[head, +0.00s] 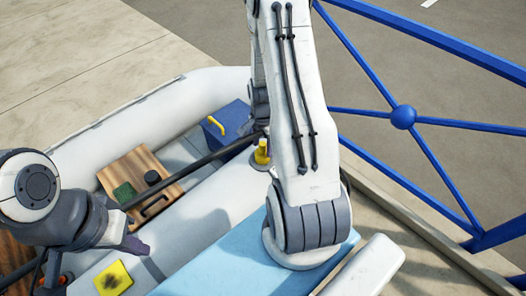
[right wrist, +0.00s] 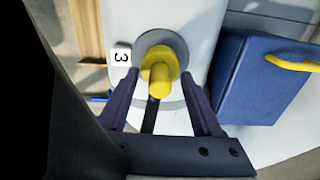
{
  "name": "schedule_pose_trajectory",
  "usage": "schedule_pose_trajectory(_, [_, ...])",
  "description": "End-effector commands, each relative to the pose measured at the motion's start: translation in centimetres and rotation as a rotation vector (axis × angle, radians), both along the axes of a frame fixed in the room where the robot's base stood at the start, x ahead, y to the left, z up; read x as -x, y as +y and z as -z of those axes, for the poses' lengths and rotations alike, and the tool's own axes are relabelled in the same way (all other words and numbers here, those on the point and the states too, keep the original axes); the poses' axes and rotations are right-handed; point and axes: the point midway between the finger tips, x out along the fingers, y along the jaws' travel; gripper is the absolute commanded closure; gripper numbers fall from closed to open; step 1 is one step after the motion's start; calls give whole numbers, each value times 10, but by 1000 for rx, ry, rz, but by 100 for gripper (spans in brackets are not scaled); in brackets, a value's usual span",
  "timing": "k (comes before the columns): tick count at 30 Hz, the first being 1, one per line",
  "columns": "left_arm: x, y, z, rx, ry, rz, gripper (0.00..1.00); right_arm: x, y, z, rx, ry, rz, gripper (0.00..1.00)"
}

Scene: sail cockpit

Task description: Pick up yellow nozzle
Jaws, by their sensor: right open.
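The yellow nozzle (head: 262,153) stands up from a round grey base on the pale boat surface in the head view, just left of my right arm. In the right wrist view the nozzle (right wrist: 158,76) shows near the middle, from its end. My right gripper (right wrist: 161,92) is open, with its two dark purple fingers on either side of the nozzle in the picture. I cannot tell whether they touch it. The right fingers are hidden in the head view. My left gripper (head: 134,244) is at the lower left, far from the nozzle, its jaws mostly hidden.
A blue box (head: 228,121) with a yellow handle is beside the nozzle, and right of it in the wrist view (right wrist: 262,85). A white label marked 3 (right wrist: 121,57) is near its base. A wooden panel (head: 133,165) lies left. Blue railing (head: 403,117) stands right.

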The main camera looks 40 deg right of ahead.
Motion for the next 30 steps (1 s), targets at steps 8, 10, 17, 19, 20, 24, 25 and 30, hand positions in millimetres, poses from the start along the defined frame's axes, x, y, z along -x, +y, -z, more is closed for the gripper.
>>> schedule_pose_trajectory(8, [0,0,0,0,0,0,100,0,0,6,1,-1,-1,33])
schedule_pose_trajectory(10, [0,0,0,0,0,0,100,0,0,6,1,-1,-1,48])
schedule_pose_trajectory(17, [0,0,0,0,0,0,100,0,0,6,1,-1,-1,100])
schedule_pose_trajectory(19, [0,0,0,0,0,0,100,0,0,6,1,-1,-1,100])
schedule_pose_trajectory(20, [0,0,0,0,0,0,100,0,0,6,1,-1,-1,100])
schedule_pose_trajectory(24, [0,0,0,0,0,0,100,0,0,5,1,-1,-1,100])
schedule_pose_trajectory(25, [0,0,0,0,0,0,100,0,0,4,1,-2,-1,100])
schedule_pose_trajectory(30, [0,0,1,0,0,0,100,-1,0,-9,2,-3,-1,100])
